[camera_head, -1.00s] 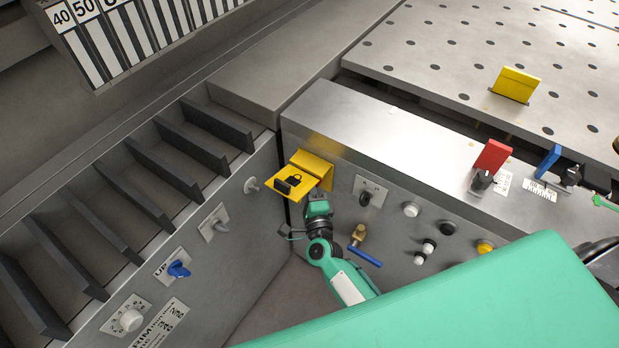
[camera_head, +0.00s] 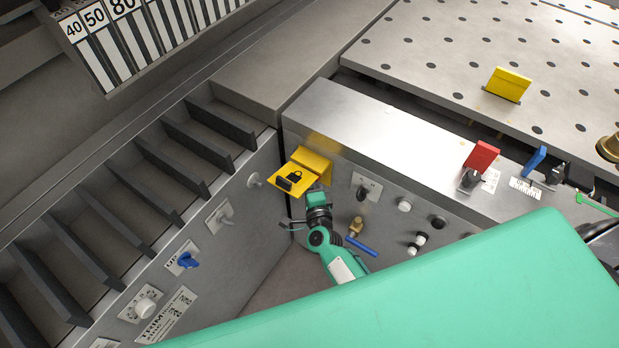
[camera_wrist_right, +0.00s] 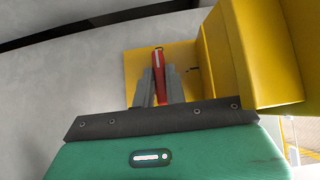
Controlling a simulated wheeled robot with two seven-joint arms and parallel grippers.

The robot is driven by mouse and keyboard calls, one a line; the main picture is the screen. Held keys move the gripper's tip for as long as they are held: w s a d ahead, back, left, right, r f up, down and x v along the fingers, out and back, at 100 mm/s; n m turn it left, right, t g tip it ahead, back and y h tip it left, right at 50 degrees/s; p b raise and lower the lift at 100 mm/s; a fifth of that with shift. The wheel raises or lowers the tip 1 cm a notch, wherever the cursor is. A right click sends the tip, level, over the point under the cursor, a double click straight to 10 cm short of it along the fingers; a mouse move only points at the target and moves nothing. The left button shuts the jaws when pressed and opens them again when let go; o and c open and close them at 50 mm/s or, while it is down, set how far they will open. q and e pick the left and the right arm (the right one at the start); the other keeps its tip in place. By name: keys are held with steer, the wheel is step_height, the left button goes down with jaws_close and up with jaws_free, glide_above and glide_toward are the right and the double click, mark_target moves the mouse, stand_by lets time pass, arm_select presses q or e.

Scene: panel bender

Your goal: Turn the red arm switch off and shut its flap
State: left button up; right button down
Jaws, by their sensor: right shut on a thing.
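The red arm switch (camera_wrist_right: 158,62) shows in the right wrist view as a narrow red lever in front of a yellow plate (camera_wrist_right: 133,68). My right gripper (camera_wrist_right: 160,80) is shut on it, one grey finger on each side. In the head view the yellow flap (camera_head: 288,184), marked with a padlock, stands out open from its yellow housing (camera_head: 312,160) on the machine front. My right gripper is just below the flap there, its fingertips and the switch largely hidden. My left gripper is not in view.
A brass valve with a blue handle (camera_head: 361,245) sits right of my gripper. A black selector (camera_head: 364,193) and several buttons line the panel. A stepped side panel (camera_head: 200,230) closes in on the left. My green arm covers the lower right.

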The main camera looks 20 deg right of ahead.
steer(key=shift+a+f, duration=0.1)
steer(key=c, duration=1.4)
jaws_free()
steer(key=shift+c, duration=0.2)
steer(key=shift+s, duration=0.1)
steer(key=s+a+b, duration=0.1)
steer(key=s+b, duration=0.1)
steer(key=s, duration=1.1)
steer(key=shift+s+a+b, duration=0.25)
steer(key=shift+a+b, duration=0.05)
steer(key=shift+b, duration=0.05)
